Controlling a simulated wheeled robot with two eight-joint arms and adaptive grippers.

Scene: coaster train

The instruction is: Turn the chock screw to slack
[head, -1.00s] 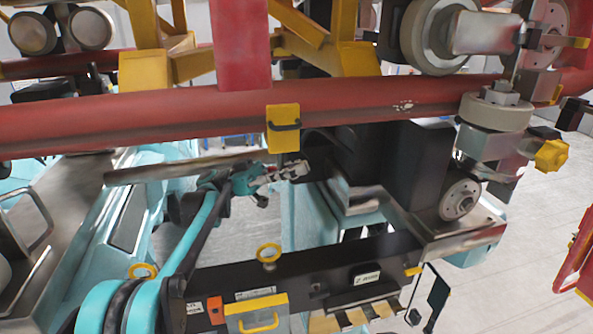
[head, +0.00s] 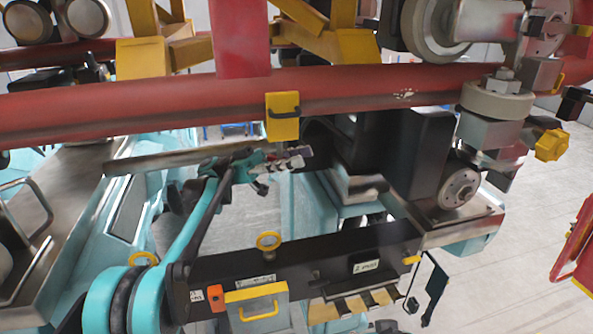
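I cannot tell for certain which part is the chock screw. A yellow faceted knob (head: 550,145) sticks out at the right end of the wheel assembly, beside the red rail (head: 200,105); it may be the screw. My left arm reaches in from the lower left, below the rail. My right gripper is not in view.
The red rail crosses the whole view above my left gripper. A grey bar (head: 160,159) lies to its left. A grey-white wheel (head: 460,188) is at the right. Open floor (head: 510,270) shows at lower right.

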